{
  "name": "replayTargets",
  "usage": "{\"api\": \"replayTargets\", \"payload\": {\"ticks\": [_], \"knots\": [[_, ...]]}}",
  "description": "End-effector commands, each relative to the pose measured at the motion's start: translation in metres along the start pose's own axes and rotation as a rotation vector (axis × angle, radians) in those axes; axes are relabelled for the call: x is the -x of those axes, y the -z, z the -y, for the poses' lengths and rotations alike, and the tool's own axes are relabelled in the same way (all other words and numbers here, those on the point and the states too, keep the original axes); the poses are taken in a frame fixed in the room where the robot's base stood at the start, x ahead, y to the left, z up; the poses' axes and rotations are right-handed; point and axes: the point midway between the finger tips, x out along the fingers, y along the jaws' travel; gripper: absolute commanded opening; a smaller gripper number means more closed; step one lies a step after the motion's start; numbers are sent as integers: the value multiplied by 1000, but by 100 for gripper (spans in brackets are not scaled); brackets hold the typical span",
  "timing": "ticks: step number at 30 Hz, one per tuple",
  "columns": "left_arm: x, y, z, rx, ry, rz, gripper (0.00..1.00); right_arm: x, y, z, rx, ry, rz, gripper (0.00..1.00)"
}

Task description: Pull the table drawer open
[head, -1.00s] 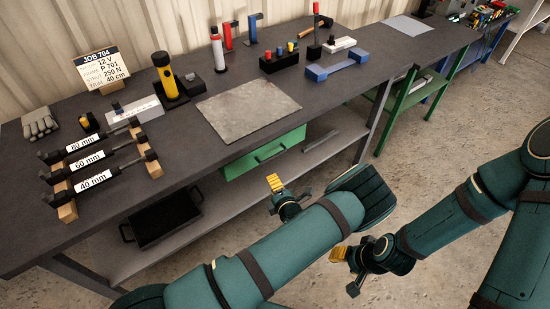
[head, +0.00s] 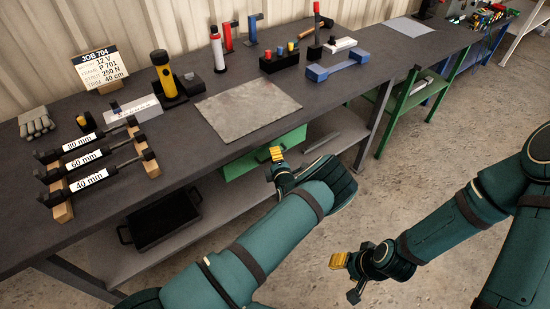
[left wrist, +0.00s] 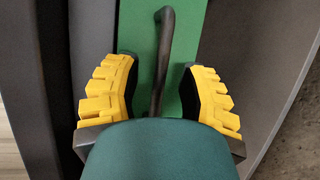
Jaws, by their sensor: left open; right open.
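The green table drawer (head: 240,161) sits under the dark workbench top (head: 325,98), below the grey mat. Its front and dark bar handle (left wrist: 163,55) fill the middle of the left wrist view. My left gripper (head: 277,154) is in front of the drawer's right part; in the left wrist view its yellow fingers (left wrist: 160,92) are open, one on each side of the handle, with gaps to it. In the head view the gripper hides the handle. My right gripper (head: 347,275) is open and empty over the floor, away from the bench.
A lower shelf (head: 205,225) under the bench holds a black tray (head: 160,222).

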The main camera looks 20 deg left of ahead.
Motion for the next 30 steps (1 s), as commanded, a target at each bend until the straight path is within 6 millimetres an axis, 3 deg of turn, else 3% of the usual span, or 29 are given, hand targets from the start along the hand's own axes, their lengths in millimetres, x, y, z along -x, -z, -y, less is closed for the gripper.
{"api": "replayTargets", "payload": {"ticks": [13,16,17,25,30], "knots": [[-9,0,0,0,0,0,40,-1,-1,0,1,0,2,47],[-9,0,0,0,0,-1,5,-1,-1,0,1,0,2,47],[-9,0,0,0,0,-1,0,-1,-1,0,0,0,2,47],[-8,-2,0,0,0,0,0,-2,-1,-1,1,0,2,47],[2,-16,4,0,0,4,0,-6,-2,-2,1,0,3,47]]}}
